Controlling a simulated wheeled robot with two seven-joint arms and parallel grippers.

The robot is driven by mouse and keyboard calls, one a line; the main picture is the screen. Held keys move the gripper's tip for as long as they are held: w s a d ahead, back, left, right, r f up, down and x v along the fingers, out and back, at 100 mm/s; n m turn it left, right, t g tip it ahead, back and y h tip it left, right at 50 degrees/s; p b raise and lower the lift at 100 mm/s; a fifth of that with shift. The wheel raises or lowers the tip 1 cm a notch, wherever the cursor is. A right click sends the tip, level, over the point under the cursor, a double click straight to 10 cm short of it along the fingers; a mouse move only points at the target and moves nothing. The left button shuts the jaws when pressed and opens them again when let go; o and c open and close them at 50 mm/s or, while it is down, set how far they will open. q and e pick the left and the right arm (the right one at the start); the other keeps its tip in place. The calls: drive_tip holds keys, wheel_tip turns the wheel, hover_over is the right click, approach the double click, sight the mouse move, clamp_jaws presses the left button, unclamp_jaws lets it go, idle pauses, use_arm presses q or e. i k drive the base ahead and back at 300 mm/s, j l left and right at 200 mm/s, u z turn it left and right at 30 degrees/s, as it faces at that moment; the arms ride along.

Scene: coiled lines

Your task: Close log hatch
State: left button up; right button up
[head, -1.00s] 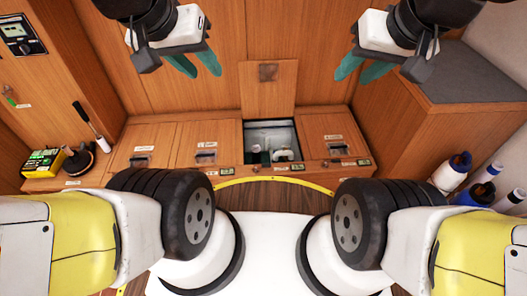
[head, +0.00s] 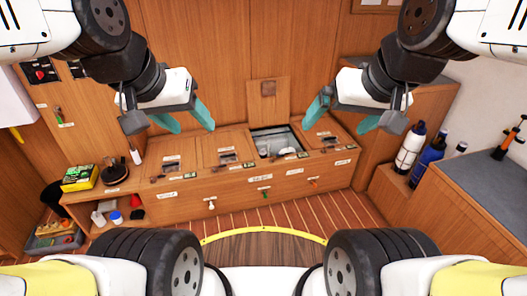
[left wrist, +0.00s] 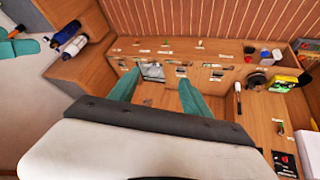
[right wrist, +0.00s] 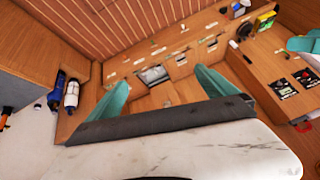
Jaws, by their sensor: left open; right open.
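The open hatch (head: 276,142) is a square hole in the bench top with a pale, partly visible interior. Its wooden lid (head: 268,101) stands upright behind it against the panelled wall, with a dark square patch near its top. I cannot read which label names the log hatch. My left gripper (head: 184,118) is open and empty, in the air left of the lid. My right gripper (head: 342,118) is open and empty, in the air right of the lid. The hole also shows in the left wrist view (left wrist: 151,71) and the right wrist view (right wrist: 154,76).
Shut hatches lie beside the hole, such as a left one (head: 224,148). A yellow box (head: 79,177) and a dark round object (head: 114,174) stand at the left end. Bottles (head: 410,148) stand at the right by a grey-topped cabinet (head: 487,170). Floor in front is clear.

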sight(268, 100)
drive_tip(key=i+l+u, duration=0.2)
drive_tip(key=i, duration=0.3)
drive_tip(key=i+l+u, duration=0.2)
drive_tip(key=i+l, duration=0.3)
drive_tip(key=i+l+u, duration=0.2)
drive_tip(key=i+l, duration=0.25)
drive_tip(key=i+l+u, duration=0.25)
drive_tip(key=i+l, duration=0.15)
drive_tip(key=l, duration=0.15)
drive_tip(key=i+l+u, duration=0.2)
drive_tip(key=i+l, duration=0.15)
drive_tip(key=l, duration=0.25)
